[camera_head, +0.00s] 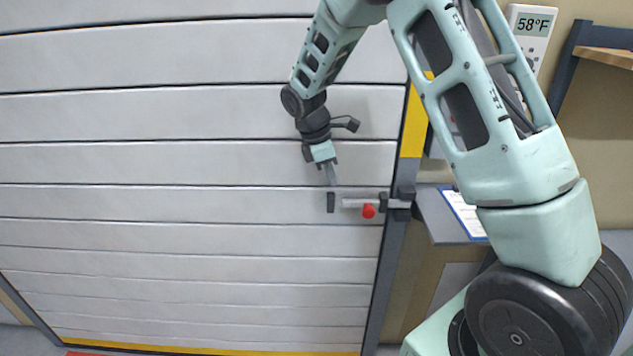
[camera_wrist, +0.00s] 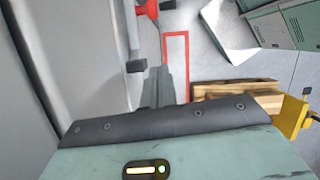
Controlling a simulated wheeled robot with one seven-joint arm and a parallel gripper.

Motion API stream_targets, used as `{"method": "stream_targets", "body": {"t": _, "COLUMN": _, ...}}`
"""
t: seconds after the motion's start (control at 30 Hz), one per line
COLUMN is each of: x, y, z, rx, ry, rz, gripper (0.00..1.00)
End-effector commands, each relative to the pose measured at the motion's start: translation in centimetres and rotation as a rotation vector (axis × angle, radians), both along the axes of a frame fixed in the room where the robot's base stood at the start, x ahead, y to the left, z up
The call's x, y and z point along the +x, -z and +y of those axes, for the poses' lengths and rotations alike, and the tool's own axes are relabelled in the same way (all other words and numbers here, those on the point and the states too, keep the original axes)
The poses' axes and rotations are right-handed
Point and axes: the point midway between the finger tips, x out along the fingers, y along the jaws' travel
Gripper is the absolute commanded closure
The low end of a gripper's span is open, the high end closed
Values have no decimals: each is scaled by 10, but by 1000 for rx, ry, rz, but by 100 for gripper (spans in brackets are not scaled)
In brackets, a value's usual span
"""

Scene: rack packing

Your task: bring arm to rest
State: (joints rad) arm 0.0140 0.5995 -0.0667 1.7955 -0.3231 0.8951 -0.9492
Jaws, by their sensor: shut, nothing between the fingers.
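My gripper (camera_head: 331,178) hangs from my raised arm in front of the slatted grey-white roller door (camera_head: 180,160), pointing down. Its fingers are shut and empty. They are just above a latch bar (camera_head: 358,203) with a red knob (camera_head: 368,211) at the door's right edge. In the wrist view my gripper (camera_wrist: 167,85) shows as dark fingers, and the red knob (camera_wrist: 152,9) is near the top. I cannot tell whether the fingers touch the latch.
A yellow and grey door post (camera_head: 414,120) stands right of the door. Beyond it are a shelf with a clipboard (camera_head: 466,212) and a wall display reading 58°F (camera_head: 532,25). The wrist view shows a red floor outline (camera_wrist: 176,48) and a wooden pallet (camera_wrist: 235,89).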

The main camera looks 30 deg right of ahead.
Motion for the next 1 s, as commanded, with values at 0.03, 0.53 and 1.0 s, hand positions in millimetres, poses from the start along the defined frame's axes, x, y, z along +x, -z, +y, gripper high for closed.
{"method": "stream_targets", "body": {"t": 0.03, "x": 0, "y": -1, "z": 1, "rx": 0, "ry": 0, "rz": -1, "gripper": 100}}
{"method": "stream_targets", "body": {"t": 0.53, "x": -60, "y": -18, "z": 132, "rx": 139, "ry": 105, "rz": -102, "gripper": 100}}
{"method": "stream_targets", "body": {"t": 1.0, "x": -287, "y": -16, "z": 271, "rx": 295, "ry": 389, "rz": -177, "gripper": 100}}
